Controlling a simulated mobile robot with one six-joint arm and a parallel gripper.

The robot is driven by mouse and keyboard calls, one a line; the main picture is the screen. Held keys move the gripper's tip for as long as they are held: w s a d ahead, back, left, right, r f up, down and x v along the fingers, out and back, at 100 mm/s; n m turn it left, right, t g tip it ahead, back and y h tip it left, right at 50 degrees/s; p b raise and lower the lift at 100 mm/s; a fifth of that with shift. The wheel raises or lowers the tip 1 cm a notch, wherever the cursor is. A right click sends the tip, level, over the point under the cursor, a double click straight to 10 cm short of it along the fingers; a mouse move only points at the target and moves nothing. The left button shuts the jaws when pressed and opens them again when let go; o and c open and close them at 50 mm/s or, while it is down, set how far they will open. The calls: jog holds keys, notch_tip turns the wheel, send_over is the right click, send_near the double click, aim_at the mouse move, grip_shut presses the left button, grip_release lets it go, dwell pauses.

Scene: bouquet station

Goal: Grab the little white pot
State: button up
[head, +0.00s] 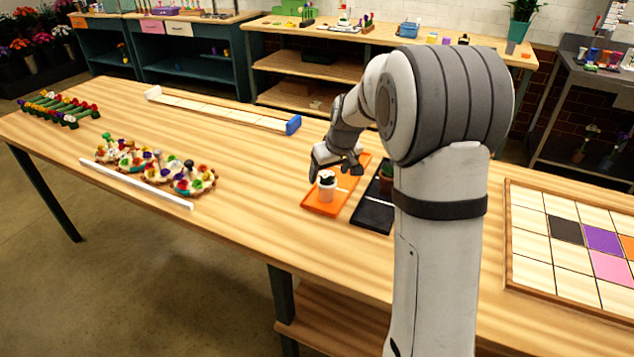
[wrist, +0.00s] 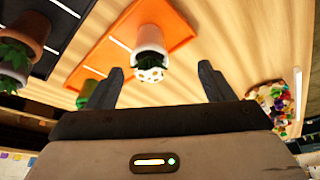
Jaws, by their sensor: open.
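My gripper (head: 337,172) is above the orange tray, close to the pot's top. I cannot tell whether a finger touches the plant.
A black tray (head: 367,216) lies right beside the orange one, with a terracotta pot (head: 386,177) partly behind my arm. Colourful flower pieces (head: 155,165) lie left. Table between them and the orange tray is clear.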

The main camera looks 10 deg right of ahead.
aim_at(326, 175)
jog(key=w+f, duration=0.2)
jog(key=w, duration=0.1)
jog(key=shift+f, duration=0.2)
jog(key=x, duration=0.2)
jog(key=p+x, duration=0.1)
jog(key=x, duration=0.4)
jog(key=shift+s+d, duration=0.1)
jog(key=shift+d, duration=0.3)
jog(key=shift+c, duration=0.2)
jog(key=c, duration=1.2)
jog(key=shift+c, duration=0.2)
